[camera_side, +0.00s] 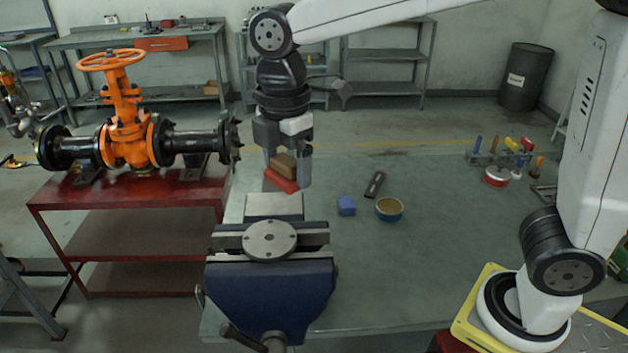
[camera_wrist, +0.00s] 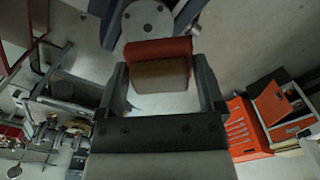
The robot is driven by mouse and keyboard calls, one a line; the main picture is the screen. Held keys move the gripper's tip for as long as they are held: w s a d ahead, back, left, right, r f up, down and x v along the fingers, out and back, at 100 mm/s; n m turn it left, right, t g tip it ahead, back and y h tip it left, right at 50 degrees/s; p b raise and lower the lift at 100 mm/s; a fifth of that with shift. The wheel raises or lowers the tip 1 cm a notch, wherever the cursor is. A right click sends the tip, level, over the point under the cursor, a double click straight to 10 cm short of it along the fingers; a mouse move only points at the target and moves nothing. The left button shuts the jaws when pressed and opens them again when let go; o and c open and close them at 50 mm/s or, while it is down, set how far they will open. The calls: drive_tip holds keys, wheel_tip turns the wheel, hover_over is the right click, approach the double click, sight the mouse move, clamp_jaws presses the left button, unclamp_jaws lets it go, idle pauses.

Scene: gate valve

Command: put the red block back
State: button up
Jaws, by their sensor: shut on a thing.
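My gripper (camera_side: 288,176) points down and is shut on the red block (camera_side: 281,181), with a brown piece (camera_side: 284,163) directly above the red one, between the fingers. In the side view they hang over the far end of the vise (camera_side: 270,290). In the wrist view the red block (camera_wrist: 158,52) spans between the fingertips (camera_wrist: 160,72). The brown piece (camera_wrist: 160,75) lies against it, nearer the palm. Whether red and brown are joined, or touch the vise's flat plate (camera_side: 273,205), I cannot tell.
A blue block (camera_side: 346,205) and a blue-and-yellow tin (camera_side: 389,209) stand right of the vise. A dark flat tool (camera_side: 375,185) lies behind them. An orange gate valve (camera_side: 125,125) stands on a red bench (camera_side: 130,205) at left. The right-centre of the grey table (camera_side: 440,250) is clear.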

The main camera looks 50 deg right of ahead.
drive_tip(key=shift+d+r, duration=0.2)
drive_tip(key=shift+r, duration=0.35)
drive_tip(key=shift+d+r, duration=0.2)
drive_tip(key=shift+r, duration=0.3)
drive_tip(key=s+d+m, duration=0.4)
drive_tip(key=d, duration=0.9)
drive_tip(key=s+d+m, duration=0.3)
drive_tip(key=d+m, duration=0.1)
drive_tip(key=d, duration=0.9)
wheel_tip(320, 180, down, 27)
drive_tip(key=shift+a, duration=0.15)
drive_tip(key=shift+f, duration=0.1)
drive_tip(key=w+d+f, duration=0.1)
drive_tip(key=w+f, duration=0.1)
drive_tip(key=w, duration=0.2)
drive_tip(key=w+d+f, duration=0.1)
drive_tip(key=w+f, duration=0.2)
drive_tip(key=w, duration=0.1)
drive_tip(key=w+d+f, duration=0.1)
drive_tip(key=w+f, duration=0.2)
drive_tip(key=w, duration=0.1)
drive_tip(key=shift+d+f, duration=0.25)
drive_tip(key=shift+d, duration=0.15)
drive_tip(key=shift+w+d+f, duration=0.1)
drive_tip(key=shift+w+f, duration=0.25)
drive_tip(key=shift+w, duration=0.05)
